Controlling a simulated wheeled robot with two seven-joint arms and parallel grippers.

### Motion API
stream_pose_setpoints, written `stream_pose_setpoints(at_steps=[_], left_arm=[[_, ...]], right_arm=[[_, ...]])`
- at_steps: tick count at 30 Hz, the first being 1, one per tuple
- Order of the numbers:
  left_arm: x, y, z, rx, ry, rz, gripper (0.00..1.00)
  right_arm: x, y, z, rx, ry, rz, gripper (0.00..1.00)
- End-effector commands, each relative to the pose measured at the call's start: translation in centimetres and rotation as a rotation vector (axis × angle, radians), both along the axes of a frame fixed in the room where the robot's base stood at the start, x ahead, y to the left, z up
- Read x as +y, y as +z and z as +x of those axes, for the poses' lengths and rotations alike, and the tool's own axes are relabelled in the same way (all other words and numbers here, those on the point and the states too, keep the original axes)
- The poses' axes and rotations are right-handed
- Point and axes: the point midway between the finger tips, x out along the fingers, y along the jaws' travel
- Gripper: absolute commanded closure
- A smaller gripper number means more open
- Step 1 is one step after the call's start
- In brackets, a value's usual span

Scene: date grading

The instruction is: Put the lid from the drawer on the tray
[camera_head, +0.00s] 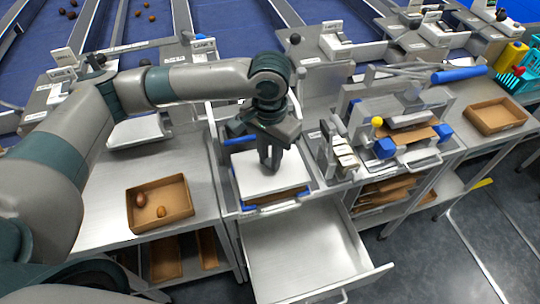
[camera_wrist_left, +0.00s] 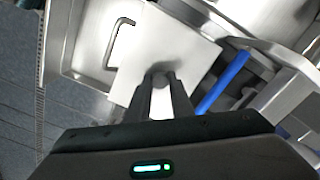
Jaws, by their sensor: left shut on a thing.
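The lid (camera_head: 248,176) is a flat white square plate, and it also shows in the wrist view (camera_wrist_left: 185,52). My left gripper (camera_head: 270,166) points down over the middle of the lid and is shut on it, though its fingertips hide the gripped part. The lid lies level over a brown tray (camera_head: 283,199), of which only the front edge shows beneath it. I cannot tell whether lid and tray touch. The drawer (camera_head: 296,257) below stands pulled open and looks empty. My right gripper is not in view.
A brown box (camera_head: 168,222) with two dates stands on the left bench. A machine with blue knobs (camera_head: 385,148) and a small rack (camera_head: 340,155) stand close to the right. An empty brown box (camera_head: 495,117) is farther right. Blue sorting lanes run behind.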

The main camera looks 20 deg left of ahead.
Motion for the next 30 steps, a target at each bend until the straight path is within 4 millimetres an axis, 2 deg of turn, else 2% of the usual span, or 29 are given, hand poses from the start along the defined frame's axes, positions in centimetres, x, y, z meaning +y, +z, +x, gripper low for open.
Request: stream_pose_setpoints(at_steps=[10, 30], left_arm=[[0.0, -1.1, 0.0, 0.000, 0.000, 0.000, 1.00], [0.0, -1.1, 0.0, 0.000, 0.000, 0.000, 1.00]], right_arm=[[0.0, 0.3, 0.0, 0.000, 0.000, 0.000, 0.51], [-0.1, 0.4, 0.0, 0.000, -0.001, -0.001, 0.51]])
